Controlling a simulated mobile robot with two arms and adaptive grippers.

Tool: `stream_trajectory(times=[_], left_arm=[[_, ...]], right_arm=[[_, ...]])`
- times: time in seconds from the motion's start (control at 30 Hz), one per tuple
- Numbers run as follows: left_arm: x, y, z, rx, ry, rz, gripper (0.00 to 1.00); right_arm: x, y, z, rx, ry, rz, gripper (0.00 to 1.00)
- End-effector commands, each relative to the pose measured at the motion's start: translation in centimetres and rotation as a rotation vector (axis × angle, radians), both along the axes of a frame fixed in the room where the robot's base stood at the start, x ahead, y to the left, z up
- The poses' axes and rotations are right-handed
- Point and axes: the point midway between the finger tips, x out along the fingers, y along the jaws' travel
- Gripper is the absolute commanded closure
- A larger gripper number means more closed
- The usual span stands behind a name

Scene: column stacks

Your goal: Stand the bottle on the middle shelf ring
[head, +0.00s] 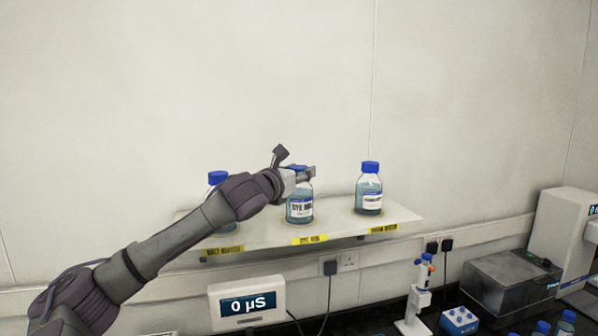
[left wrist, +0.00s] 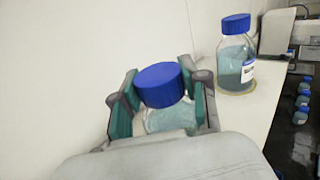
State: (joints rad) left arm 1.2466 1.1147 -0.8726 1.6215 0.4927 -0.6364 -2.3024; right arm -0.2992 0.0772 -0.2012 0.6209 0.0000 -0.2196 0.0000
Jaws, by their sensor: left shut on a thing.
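The bottle (head: 300,208), clear with pale blue liquid, a white label and a blue cap, is upright over the middle of the white shelf (head: 268,239). My left gripper (head: 302,175) is shut on it near the neck. In the left wrist view the bottle's blue cap (left wrist: 160,85) shows between the fingers (left wrist: 162,108). The bottle's base looks level with the shelf top, but I cannot tell whether it touches. The middle yellow label (head: 310,240) is on the shelf's front edge below the bottle. My right gripper is not in view.
A similar bottle (head: 369,190) stands on the right ring, apart from the held one. Another bottle (head: 217,179) at the left is partly behind my left arm. The wall is close behind the shelf. A meter (head: 248,303) reading 0 µS is below.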

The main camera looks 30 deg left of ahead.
Motion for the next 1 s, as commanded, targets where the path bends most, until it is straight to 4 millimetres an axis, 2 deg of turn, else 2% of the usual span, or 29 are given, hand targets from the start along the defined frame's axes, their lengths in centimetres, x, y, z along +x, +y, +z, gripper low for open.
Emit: stream_trajectory(times=[0.13, 0.17, 0.3, 0.67, 0.77, 1.0], left_arm=[[0.0, 0.0, 0.1, 0.000, -0.003, 0.000, 1.00], [0.0, 0.0, -0.1, 0.000, 0.000, 0.000, 0.51], [0.0, 0.0, -0.1, 0.000, 0.000, 0.000, 0.29], [-0.2, 0.0, 0.0, 0.001, -0.001, 0.000, 0.29], [-1.4, 0.0, -0.2, 0.002, -0.002, 0.001, 0.29], [-6.4, -0.4, -0.4, 0.004, -0.001, 0.002, 0.29]], right_arm=[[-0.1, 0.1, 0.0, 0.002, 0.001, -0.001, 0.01], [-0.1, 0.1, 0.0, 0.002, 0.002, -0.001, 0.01], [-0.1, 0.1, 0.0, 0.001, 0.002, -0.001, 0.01], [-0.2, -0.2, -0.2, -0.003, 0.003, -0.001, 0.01], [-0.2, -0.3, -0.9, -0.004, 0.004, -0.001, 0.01], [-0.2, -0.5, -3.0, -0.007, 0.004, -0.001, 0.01]])
